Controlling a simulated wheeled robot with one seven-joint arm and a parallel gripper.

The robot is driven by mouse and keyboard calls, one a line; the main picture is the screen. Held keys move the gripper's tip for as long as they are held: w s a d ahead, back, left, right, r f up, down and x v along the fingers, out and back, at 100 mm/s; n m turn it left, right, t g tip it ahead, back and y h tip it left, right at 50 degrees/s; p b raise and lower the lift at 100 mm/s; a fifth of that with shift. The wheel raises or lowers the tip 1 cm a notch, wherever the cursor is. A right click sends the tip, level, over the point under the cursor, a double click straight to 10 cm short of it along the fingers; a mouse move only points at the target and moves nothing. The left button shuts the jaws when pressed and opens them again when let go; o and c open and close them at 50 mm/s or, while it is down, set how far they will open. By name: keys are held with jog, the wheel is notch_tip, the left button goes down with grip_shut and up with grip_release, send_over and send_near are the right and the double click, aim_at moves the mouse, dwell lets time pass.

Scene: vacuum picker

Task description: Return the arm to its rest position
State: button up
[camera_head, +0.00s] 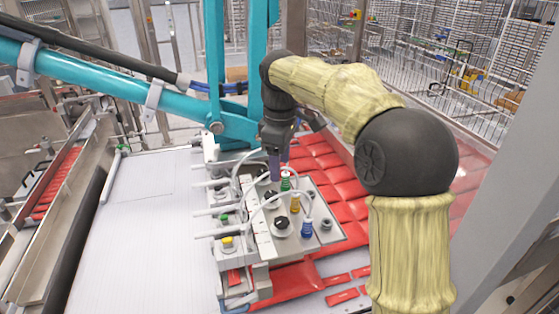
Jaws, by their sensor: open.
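My arm (330,88), in a pale yellow cover with black joints, rises from the lower right. It bends over to the left and points down at the wrist. My gripper (274,165) hangs over the far left part of the grey picker plate (318,238), close to the fittings there. Its fingers are small and partly merge with the tubes behind; I see nothing held in it. The plate carries green, yellow and blue suction cups or fittings (294,204), black knobs (282,226) and white hoses (243,172).
A teal picker arm (110,80) crosses the upper left and joins a teal upright (214,50). Red packs (335,190) lie beneath and behind the plate. A white conveyor (130,230) fills the left, mostly clear. Wire fencing (460,50) stands behind; a grey post (510,200) is at right.

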jog(key=shift+f, duration=0.1)
jog(key=s+d+f+m+t+b, duration=0.1)
jog(key=s+d+f+m, duration=0.6)
jog(key=s+f, duration=0.2)
jog(key=s+d+f+m+t, duration=0.1)
jog(key=s+d+f+m, duration=0.6)
jog(key=s+f, duration=0.3)
jog(key=shift+s+d+f+m+t+b, duration=0.3)
jog(key=shift+d+f+b, duration=0.1)
jog(key=shift+d+f, duration=0.2)
